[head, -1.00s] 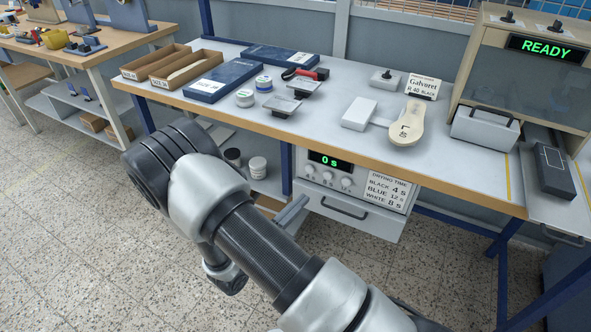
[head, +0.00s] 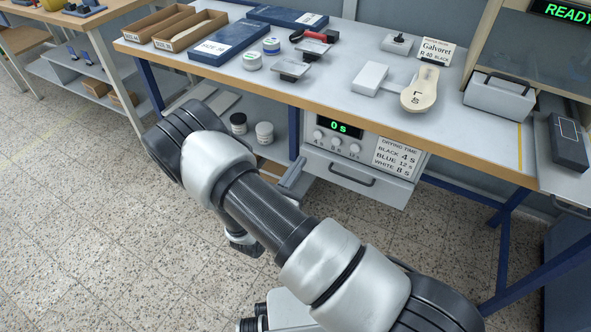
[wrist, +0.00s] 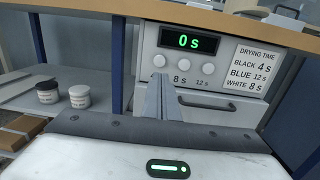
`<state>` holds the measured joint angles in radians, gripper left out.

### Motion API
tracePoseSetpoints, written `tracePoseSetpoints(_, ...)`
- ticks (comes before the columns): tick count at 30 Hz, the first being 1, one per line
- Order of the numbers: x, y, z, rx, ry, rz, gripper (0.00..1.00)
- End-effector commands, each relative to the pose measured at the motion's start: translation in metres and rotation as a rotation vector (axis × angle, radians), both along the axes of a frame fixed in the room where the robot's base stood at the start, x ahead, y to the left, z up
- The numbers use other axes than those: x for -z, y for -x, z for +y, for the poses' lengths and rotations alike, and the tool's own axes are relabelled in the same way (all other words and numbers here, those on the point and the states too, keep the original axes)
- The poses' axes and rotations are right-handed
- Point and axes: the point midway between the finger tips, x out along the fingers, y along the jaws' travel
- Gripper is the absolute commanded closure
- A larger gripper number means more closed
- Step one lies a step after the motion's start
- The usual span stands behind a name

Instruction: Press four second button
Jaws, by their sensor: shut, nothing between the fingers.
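The dryer control panel (head: 345,140) sits under the bench top, with a green display reading 0 s (wrist: 186,42). Below it are three round white buttons. The left button (wrist: 159,60) is the four second one by the head view's faint labels (head: 318,134); its label is hidden behind my fingers in the wrist view. The middle button (wrist: 181,66) is marked 8 s, the right one (wrist: 208,69) 12 s. My gripper (wrist: 163,80) is shut and empty, its tips just below the left button in the wrist view; contact cannot be told. It also shows in the head view (head: 298,168).
A drawer with a dark handle (head: 352,179) lies below the panel. A drying-time card (head: 397,158) lists black 4 s, blue 12 s, white 8 s. Ink jars (head: 264,133) stand on the shelf at left. The bench edge (head: 300,97) overhangs the panel.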

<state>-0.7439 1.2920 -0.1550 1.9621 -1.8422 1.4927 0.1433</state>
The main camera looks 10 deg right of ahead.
Motion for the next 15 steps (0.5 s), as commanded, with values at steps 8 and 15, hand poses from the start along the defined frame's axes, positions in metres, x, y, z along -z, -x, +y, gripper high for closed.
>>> tracePoseSetpoints(8,-0.001,-0.049,-0.035,0.003,-0.002,-0.003,1.0)
tracePoseSetpoints(15,-0.002,-0.073,-0.052,0.002,-0.002,0.0,1.0)
